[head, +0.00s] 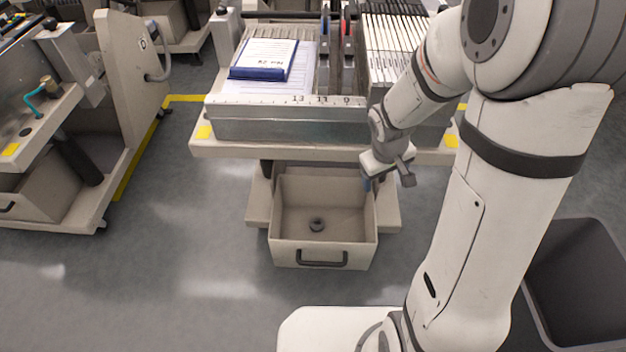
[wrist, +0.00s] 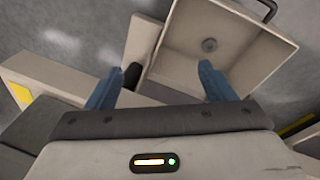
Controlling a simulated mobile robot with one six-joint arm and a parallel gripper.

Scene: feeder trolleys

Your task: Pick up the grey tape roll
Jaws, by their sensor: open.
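The grey tape roll (head: 317,224) is a small dark grey ring lying on the floor of an open beige drawer (head: 325,251) below the trolley. In the wrist view the tape roll (wrist: 209,45) shows inside the drawer (wrist: 270,72), beyond the fingers. My gripper (head: 383,184) is at the drawer's right side in the head view, above it and apart from the roll. Its two blue fingers (wrist: 157,85) are spread wide with nothing between them. One finger is mostly hidden in the head view.
The trolley top (head: 275,151) overhangs the drawer's back and carries feeders, a metal rail and a blue-edged notepad (head: 264,60). Another trolley (head: 128,105) stands at the left. A dark bin (head: 575,285) is at the lower right. The floor left of the drawer is clear.

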